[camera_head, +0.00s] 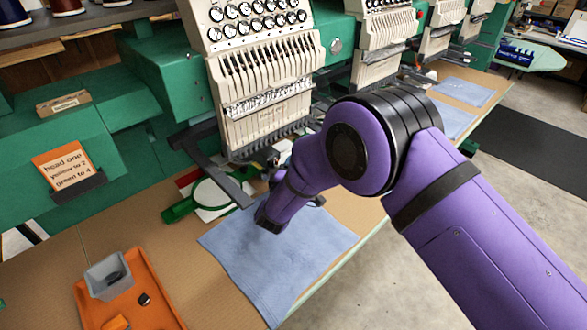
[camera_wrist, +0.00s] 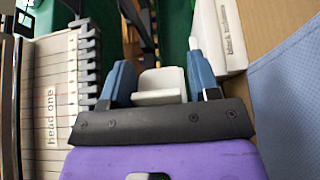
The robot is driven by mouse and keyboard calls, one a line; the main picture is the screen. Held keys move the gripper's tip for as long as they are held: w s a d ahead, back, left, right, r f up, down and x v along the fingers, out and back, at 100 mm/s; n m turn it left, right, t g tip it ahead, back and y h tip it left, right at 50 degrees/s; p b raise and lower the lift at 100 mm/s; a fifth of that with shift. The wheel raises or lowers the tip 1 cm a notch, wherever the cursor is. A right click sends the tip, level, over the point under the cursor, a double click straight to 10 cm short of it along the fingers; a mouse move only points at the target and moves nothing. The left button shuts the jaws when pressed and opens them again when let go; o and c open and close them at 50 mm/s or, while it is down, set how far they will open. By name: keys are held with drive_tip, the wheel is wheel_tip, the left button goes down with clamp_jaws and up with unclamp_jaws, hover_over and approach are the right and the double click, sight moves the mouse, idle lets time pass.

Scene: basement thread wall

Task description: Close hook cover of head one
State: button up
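Head one (camera_head: 262,90) is a cream embroidery head with a row of needles, and the wrist view shows its "head one" label (camera_wrist: 50,117) at left. My gripper (camera_wrist: 160,72) is low beside the underside of the head. Its two blue fingers stand apart, with a cream, step-shaped piece (camera_wrist: 159,88) showing between them. This piece may be the hook cover; I cannot tell whether the fingers touch it. In the head view my wrist hides the fingertips and the hook area.
A box marked "black bobbins" (camera_wrist: 223,38) stands right of the fingers. A blue cloth (camera_head: 283,258) lies on the table below my wrist. An orange tray (camera_head: 150,290) with a grey cup (camera_head: 108,277) is at lower left. A green hoop (camera_head: 180,210) lies left of my gripper.

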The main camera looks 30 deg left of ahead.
drive_tip(key=shift+r, duration=0.1)
drive_tip(key=v, duration=1)
drive_tip(key=shift+s, duration=0.35)
drive_tip(key=shift+d, duration=0.1)
